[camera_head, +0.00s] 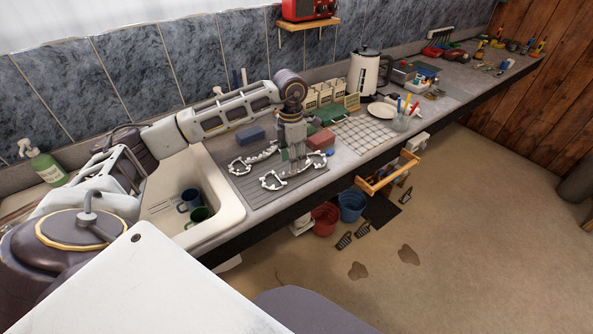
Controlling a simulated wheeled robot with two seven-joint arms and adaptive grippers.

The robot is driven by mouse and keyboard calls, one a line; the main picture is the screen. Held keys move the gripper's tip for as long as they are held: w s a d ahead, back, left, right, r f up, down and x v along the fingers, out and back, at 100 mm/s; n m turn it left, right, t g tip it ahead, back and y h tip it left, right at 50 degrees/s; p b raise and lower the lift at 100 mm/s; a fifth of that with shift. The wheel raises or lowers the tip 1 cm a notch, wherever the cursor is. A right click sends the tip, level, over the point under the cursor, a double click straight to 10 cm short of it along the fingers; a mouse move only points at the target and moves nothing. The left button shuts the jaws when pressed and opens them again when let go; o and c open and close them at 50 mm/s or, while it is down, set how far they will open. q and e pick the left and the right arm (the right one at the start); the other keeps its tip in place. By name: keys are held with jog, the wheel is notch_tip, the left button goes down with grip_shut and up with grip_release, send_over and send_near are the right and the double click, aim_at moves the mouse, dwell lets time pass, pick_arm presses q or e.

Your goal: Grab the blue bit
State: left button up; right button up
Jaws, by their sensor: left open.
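I cannot make out a clear blue colour on either. A blue block (250,137) lies at the mat's back, and a small blue thing (330,152) near its right edge. My right gripper is out of view.
A red block (321,139) and a green case (328,116) lie close to the gripper's right. The sink (223,205) holds mugs. A wire rack (361,133), a cup of pens (402,121) and a kettle (365,75) stand farther right. An open drawer (385,180) juts below the counter.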

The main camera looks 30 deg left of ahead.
pick_arm(q)
jog(key=shift+w+f+p, duration=0.15)
jog(key=shift+f+p, duration=0.2)
jog(key=shift+f, duration=0.95)
jog(key=shift+w+f+p, duration=0.1)
jog(key=shift+f+p, duration=0.25)
jog(key=shift+f, duration=0.95)
grip_shut()
